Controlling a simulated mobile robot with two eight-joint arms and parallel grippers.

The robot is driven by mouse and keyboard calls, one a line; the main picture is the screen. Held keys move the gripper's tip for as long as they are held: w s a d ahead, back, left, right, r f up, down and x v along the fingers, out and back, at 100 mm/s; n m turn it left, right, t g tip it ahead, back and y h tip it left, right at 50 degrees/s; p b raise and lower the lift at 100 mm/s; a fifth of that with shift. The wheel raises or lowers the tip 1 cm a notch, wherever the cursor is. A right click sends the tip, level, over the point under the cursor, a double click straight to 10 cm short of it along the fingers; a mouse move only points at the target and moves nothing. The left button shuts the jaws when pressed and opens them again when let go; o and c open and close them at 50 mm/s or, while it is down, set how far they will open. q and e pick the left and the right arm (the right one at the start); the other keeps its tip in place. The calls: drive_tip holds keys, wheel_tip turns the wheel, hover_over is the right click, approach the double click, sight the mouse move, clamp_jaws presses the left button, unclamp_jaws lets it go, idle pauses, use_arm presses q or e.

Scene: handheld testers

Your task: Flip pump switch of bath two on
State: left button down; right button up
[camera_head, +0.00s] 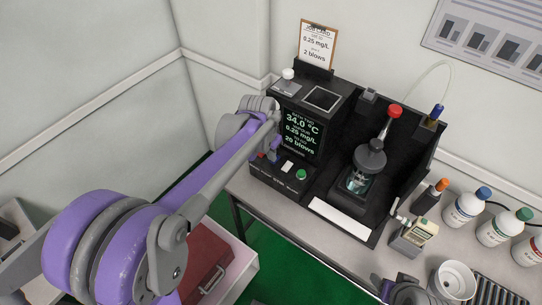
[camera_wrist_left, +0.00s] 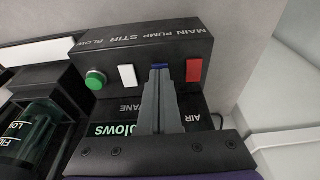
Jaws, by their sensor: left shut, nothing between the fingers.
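The bath tester (camera_head: 318,145) is a black unit on the bench; its screen (camera_head: 301,132) reads 34.0 °C, 0.25 mg/L and 20 blows. Its front switch panel (camera_head: 282,181) carries the labels MAIN, PUMP, STIR and BLOW, upside down in the left wrist view. There I see a red switch (camera_wrist_left: 194,70), a blue switch (camera_wrist_left: 160,66), a white switch (camera_wrist_left: 127,76) and a green button (camera_wrist_left: 95,79). The blue one lines up with PUMP. My left gripper (camera_wrist_left: 159,72) is shut and empty, its tips at the blue switch and mostly covering it. Contact and switch position are unclear.
A beaker stand with a grey-lidded vessel (camera_head: 362,170) adjoins the tester. A grey part of my right arm shows at the bottom edge. A red case (camera_head: 205,262) lies below the bench.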

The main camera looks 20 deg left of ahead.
use_arm(q)
drive_tip(key=shift+f, duration=0.35)
drive_tip(key=shift+s+f+b, duration=0.15)
drive_tip(key=shift+f+b, duration=0.15)
drive_tip(key=shift+f, duration=0.15)
drive_tip(key=shift+r, duration=0.15)
drive_tip(key=shift+w+d+r+p, duration=0.15)
drive_tip(key=shift+w+r+p, duration=0.2)
drive_tip(key=shift+w, duration=0.35)
drive_tip(key=shift+r, duration=0.1)
